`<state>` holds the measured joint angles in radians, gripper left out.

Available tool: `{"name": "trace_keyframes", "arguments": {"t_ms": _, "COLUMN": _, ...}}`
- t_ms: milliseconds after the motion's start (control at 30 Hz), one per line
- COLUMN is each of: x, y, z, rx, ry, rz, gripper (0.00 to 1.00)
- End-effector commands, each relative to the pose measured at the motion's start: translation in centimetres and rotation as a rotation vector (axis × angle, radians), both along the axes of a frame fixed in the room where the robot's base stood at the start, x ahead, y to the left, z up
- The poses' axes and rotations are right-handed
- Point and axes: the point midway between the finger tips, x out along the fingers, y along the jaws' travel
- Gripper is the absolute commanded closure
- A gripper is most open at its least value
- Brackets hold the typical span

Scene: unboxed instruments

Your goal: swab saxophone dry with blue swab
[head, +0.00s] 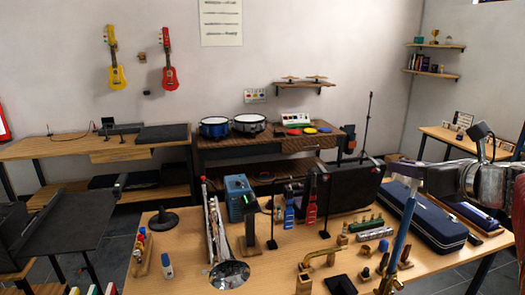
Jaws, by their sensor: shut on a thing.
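My gripper (414,174) is at the right, above the front table, at the end of my arm coming in from the right edge. It is shut on a long thin blue rod, which looks like the blue swab (402,230). The rod slants down to the lower left, toward small items at the front edge; whether it touches them is unclear. A long silvery instrument with a flared bell, probably the saxophone (229,274), is at the table's left middle, well left of the gripper. A bent brass tube (322,258) lies between them.
A black round stand (163,218) is at the left. Bare wood shows near the left front.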

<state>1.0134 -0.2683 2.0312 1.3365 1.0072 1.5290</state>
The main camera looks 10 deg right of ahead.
Motion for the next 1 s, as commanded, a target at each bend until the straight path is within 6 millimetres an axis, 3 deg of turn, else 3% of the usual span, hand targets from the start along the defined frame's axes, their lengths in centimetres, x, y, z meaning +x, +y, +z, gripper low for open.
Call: {"name": "trace_keyframes", "arguments": {"t_ms": 1000, "x": 0.0, "y": 0.0, "z": -5.1, "rx": 0.001, "ry": 0.001, "rz": 0.001, "gripper": 1.00}}
